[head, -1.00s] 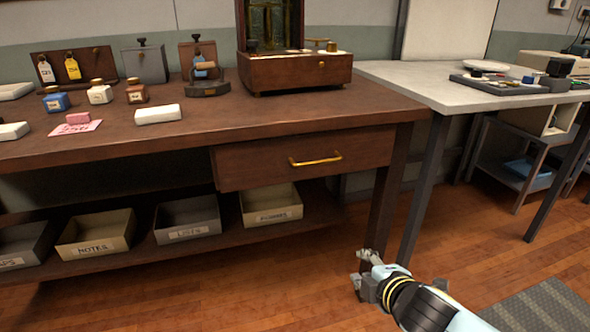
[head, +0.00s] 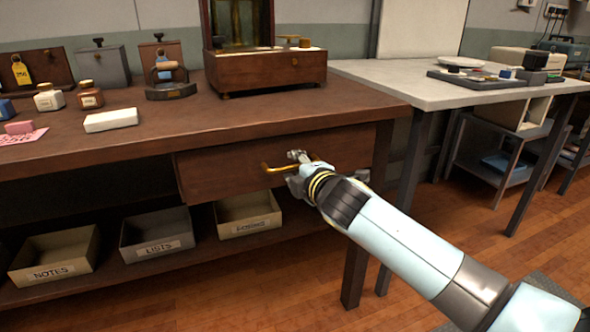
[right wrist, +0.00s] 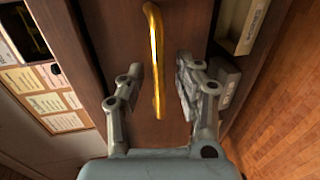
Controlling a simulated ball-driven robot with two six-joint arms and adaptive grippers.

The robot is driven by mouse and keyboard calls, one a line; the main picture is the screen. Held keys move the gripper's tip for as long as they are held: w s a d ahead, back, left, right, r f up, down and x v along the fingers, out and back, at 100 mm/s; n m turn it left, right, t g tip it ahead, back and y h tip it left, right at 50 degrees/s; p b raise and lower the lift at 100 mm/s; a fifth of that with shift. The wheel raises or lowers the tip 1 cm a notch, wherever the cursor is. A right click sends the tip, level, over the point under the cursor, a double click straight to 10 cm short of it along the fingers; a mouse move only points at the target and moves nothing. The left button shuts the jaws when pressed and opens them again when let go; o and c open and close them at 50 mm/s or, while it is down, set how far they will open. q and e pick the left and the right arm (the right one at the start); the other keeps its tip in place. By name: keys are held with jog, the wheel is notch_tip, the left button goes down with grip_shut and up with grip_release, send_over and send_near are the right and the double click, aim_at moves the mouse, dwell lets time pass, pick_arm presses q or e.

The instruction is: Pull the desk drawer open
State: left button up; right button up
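The desk drawer (head: 225,170) is a dark wooden front under the desk top, and it looks closed. Its brass bar handle (head: 274,168) shows at the left of my right gripper (head: 303,168), which hides the handle's right part. In the right wrist view the handle (right wrist: 155,55) runs lengthwise between the two spread fingers of the right gripper (right wrist: 152,92). A gap shows on both sides, so the fingers do not grip it. My left gripper is not in view.
The wooden desk top (head: 235,112) holds a box with a brass frame (head: 262,70), a stamp (head: 170,82) and small bottles. Labelled trays (head: 157,240) stand on the shelf below. A pale table (head: 400,90) stands at the right. The floor in front is clear.

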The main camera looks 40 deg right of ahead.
jog(key=shift+w+d, duration=0.1)
jog(key=shift+w, duration=0.2)
grip_shut()
dwell(0.4)
